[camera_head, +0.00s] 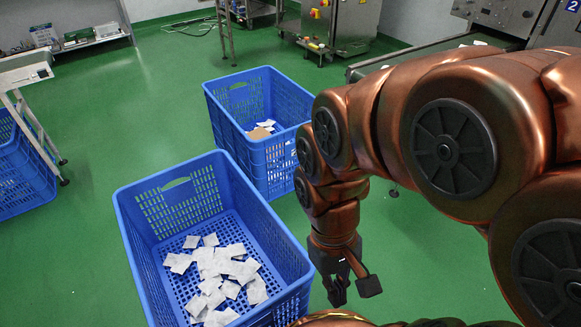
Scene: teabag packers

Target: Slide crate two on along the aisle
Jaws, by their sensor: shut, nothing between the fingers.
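Two blue plastic crates stand close together on the green floor; I see no number on either, so I cannot tell which is crate two. The near crate (150,270) holds many white teabags (215,270) on its mesh bottom. The far crate (265,165), behind it and a little right, holds a few white sachets and a brown piece (259,133). My gripper (337,298) is shut and empty, pointing down just right of the near crate's right end. I cannot tell whether it touches that crate. My arm hides part of the far crate's right side.
Another blue crate (22,175) stands at the left edge beside a white-legged stand (38,135). Steel machines (350,25) and a conveyor (400,58) stand at the back and right. A shelf (90,40) is at the back left. Green floor (140,110) is open left of the crates.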

